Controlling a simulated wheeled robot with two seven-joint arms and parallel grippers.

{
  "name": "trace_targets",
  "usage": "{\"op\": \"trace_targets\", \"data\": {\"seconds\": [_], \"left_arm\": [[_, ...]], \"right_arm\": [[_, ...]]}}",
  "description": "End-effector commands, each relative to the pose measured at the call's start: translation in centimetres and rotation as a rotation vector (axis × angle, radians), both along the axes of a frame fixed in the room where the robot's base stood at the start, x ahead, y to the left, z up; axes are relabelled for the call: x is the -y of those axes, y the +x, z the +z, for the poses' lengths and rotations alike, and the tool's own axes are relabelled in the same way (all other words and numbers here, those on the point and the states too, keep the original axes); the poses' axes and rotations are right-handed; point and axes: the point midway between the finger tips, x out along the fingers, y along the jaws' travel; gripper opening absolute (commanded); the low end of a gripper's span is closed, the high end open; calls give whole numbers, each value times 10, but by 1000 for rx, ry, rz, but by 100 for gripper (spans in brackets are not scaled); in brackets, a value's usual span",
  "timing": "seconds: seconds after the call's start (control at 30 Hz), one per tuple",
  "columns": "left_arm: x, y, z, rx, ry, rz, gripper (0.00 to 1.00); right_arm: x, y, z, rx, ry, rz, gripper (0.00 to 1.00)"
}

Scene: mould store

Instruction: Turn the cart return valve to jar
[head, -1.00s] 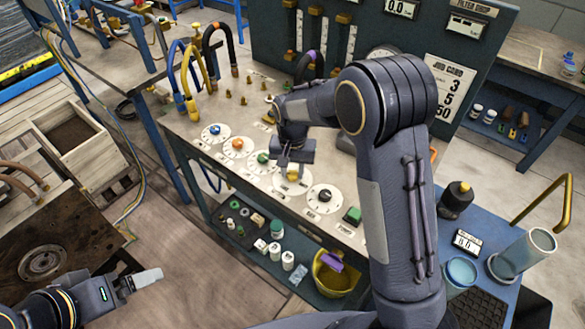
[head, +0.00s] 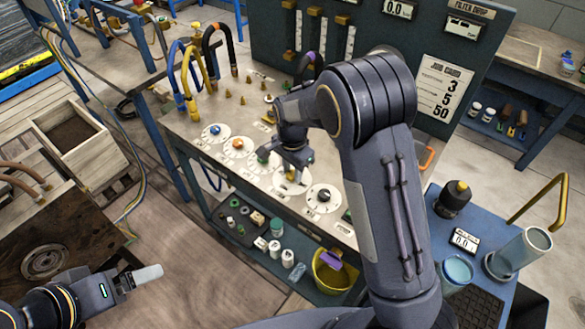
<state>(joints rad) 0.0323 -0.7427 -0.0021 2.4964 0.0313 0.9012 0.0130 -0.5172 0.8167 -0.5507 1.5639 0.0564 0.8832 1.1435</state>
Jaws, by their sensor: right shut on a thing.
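A row of round white dials with coloured knobs runs along the front of the bench. My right gripper (head: 293,170) points down over the dial with the yellow knob (head: 291,177) and is shut on that knob. The gripper hides much of the knob, and its pointer direction is unclear. The dial's lettering is too small to read, so I cannot confirm that it is the cart return valve. My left gripper (head: 147,276) hangs over the floor at lower left, away from the bench. Whether its fingers are apart is unclear.
Blue (head: 214,130), orange (head: 238,144), green (head: 263,156) and black (head: 324,195) knobs flank the yellow one closely. Curved hoses (head: 190,80) stand behind. A yellow bucket (head: 333,275) and bottles sit on the lower shelf. A blue cart (head: 425,225) stands at right.

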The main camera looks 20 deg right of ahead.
Motion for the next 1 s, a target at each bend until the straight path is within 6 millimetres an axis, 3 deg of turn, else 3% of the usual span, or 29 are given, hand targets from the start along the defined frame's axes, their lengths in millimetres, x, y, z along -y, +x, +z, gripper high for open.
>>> {"op": "trace_targets", "data": {"seconds": [0.47,0.5,0.63,1.0], "left_arm": [[0,0,0,0,0,0,92],[0,0,0,0,0,0,92],[0,0,0,0,0,0,92],[0,0,0,0,0,0,92]], "right_arm": [[0,1,1,3,1,-14,7],[0,1,1,3,1,-14,34],[0,1,1,3,1,-13,50],[0,1,6,3,1,-12,51]]}}
